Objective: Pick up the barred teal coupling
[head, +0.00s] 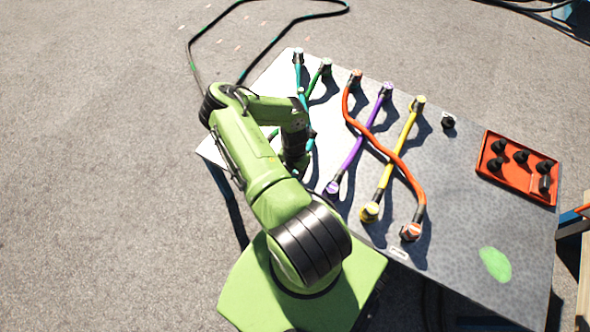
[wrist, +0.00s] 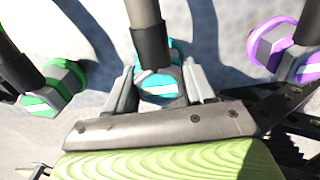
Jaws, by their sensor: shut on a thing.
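The barred teal coupling (wrist: 157,87) is a teal and grey plug with a white bar, at the centre of the wrist view, with a dark sleeve and cable rising from it. My gripper (wrist: 160,84) is shut on it, one finger on each side. In the head view my arm hides the gripper and this coupling. The teal cable (head: 302,95) runs from a far-edge end (head: 298,56) down behind my wrist. Whether the coupling touches the table is unclear.
A green coupling (wrist: 48,94) is left of the gripper and a purple one (wrist: 285,50) right. Green (head: 314,84), orange (head: 378,149), purple (head: 360,142) and yellow (head: 398,152) cables lie on the grey table (head: 450,200). An orange tray (head: 515,182) holds several black caps.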

